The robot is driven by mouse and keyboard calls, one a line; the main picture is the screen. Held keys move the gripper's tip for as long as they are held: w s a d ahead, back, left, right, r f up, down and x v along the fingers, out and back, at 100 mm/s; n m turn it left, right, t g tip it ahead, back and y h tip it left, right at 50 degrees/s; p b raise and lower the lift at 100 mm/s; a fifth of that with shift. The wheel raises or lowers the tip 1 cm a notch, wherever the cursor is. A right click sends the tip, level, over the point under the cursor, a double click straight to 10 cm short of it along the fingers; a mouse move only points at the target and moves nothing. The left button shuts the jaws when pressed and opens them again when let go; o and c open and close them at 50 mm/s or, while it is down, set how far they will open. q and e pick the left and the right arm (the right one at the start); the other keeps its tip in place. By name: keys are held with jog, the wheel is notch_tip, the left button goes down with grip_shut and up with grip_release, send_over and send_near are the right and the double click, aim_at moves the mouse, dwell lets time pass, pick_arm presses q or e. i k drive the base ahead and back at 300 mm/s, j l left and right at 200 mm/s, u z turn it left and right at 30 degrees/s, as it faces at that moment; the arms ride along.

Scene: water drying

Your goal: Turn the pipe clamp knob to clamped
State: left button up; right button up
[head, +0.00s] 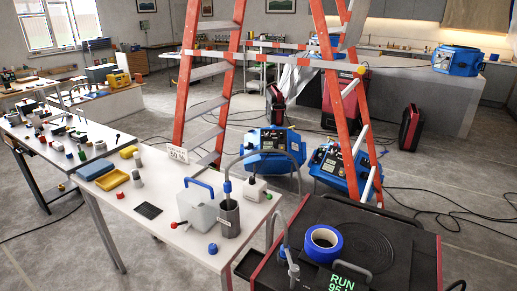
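A grey hose (262,150) arches from a grey cylinder (229,217) on the white table over to the right and down toward the black-topped machine. A pale upright fitting (293,270) stands at the left edge of that machine, with a thin pipe above it. It may carry the pipe clamp, but it is too small to tell a knob or its setting. Neither of my grippers is in view.
The white table (125,205) also holds a white jug (198,208), a yellow tray (112,180) and a white box (254,189). Blue tape (323,243) lies on the black-topped machine (385,240). An orange ladder (187,75) stands behind; cables cross the floor.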

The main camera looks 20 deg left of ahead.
aim_at(212, 250)
jog(key=u, duration=1.4)
